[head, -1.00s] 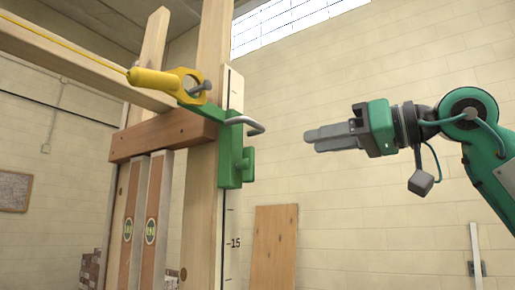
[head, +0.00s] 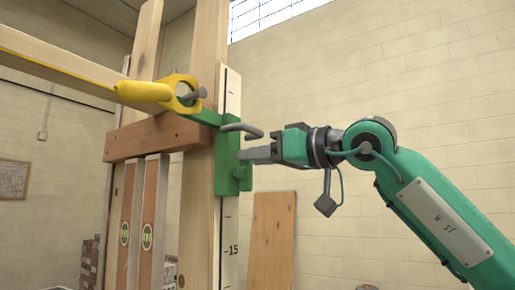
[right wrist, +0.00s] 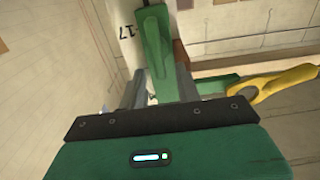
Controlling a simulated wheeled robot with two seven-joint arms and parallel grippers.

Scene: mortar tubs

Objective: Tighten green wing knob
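The green wing knob (head: 246,174) sticks out from the right side of a green clamp bracket (head: 226,160) on an upright wooden post. My right gripper (head: 245,157) reaches in from the right, its grey fingertips at the knob and hiding part of it. In the right wrist view the grey fingers (right wrist: 158,92) stand apart with green metal (right wrist: 154,45) showing between them. The gripper looks open; whether either finger touches the knob cannot be told. My left gripper is out of view.
A bent grey rod (head: 242,128) juts right just above my right fingers. A yellow holder (head: 145,92) with a taut yellow line sits upper left. Two spirit levels (head: 149,215) stand left of the post. A wooden board (head: 273,240) leans on the wall. Room on the right is clear.

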